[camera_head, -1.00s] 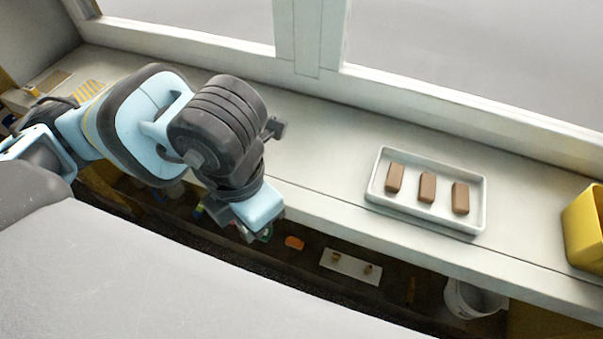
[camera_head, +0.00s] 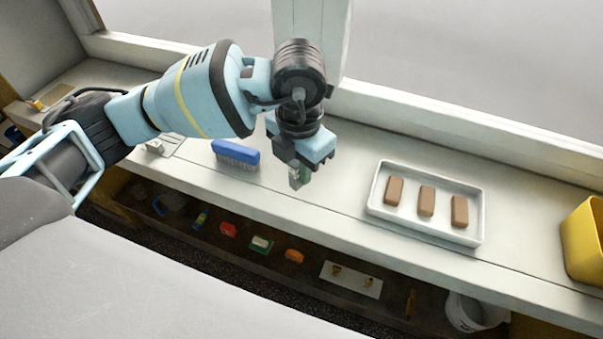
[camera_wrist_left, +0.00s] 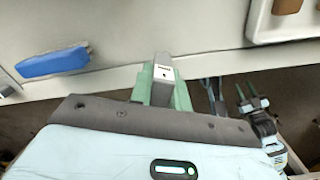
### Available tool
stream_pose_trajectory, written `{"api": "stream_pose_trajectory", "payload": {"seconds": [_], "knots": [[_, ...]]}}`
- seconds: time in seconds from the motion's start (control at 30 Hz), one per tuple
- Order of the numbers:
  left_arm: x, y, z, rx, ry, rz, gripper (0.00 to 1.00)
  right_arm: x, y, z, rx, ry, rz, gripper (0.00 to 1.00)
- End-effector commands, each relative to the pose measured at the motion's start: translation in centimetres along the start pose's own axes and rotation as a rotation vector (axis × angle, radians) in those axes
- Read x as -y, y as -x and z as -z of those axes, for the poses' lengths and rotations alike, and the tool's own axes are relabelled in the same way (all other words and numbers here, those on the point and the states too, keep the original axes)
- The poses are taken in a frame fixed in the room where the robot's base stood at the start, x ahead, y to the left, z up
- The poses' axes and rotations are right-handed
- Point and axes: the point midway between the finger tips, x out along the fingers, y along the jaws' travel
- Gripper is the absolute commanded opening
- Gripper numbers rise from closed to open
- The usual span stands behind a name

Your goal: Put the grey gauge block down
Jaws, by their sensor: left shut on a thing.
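My left gripper (camera_head: 299,178) is shut on the grey gauge block (camera_wrist_left: 162,67) and points down above the pale ledge (camera_head: 335,210). In the left wrist view the block sits between the green fingers (camera_wrist_left: 162,85), its end face showing a small dark mark. In the head view the fingers hide most of the block. I cannot tell how far the block is above the ledge. My right gripper (camera_wrist_left: 253,99) shows small in the left wrist view, its green fingers apart and nothing between them. It is not in the head view.
A blue brush (camera_head: 236,153) lies on the ledge to the left. A white tray (camera_head: 377,209) with 3 brown bars stands to the right, and a yellow bin (camera_head: 583,240) beyond it. The ledge between brush and tray is clear. A lower shelf holds several small items.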

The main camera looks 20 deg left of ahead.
Motion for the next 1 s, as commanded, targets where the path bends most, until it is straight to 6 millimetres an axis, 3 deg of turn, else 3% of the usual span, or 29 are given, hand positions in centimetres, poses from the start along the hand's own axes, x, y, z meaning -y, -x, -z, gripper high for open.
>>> {"api": "stream_pose_trajectory", "payload": {"seconds": [0.27,0.5,0.9,0.93,1.0], "knots": [[-0.2,0.0,-1.0,0.001,0.002,0.000,0.00,0.0,0.0,0.0,0.000,0.000,0.000,0.36],[-0.2,-3.4,-0.8,-0.001,0.000,-0.001,0.00,0.0,0.1,0.2,-0.003,0.001,-0.001,0.36],[-0.2,-3.9,-0.8,0.000,0.000,0.000,0.00,0.0,0.0,0.0,0.000,0.000,0.000,0.36],[-0.2,-4.0,-0.8,0.000,0.000,0.000,0.19,0.0,0.0,0.0,0.000,0.000,0.000,0.36],[-0.2,-3.9,-0.8,0.000,0.000,-0.001,0.28,0.0,0.0,0.0,0.000,0.001,0.000,0.36]]}}
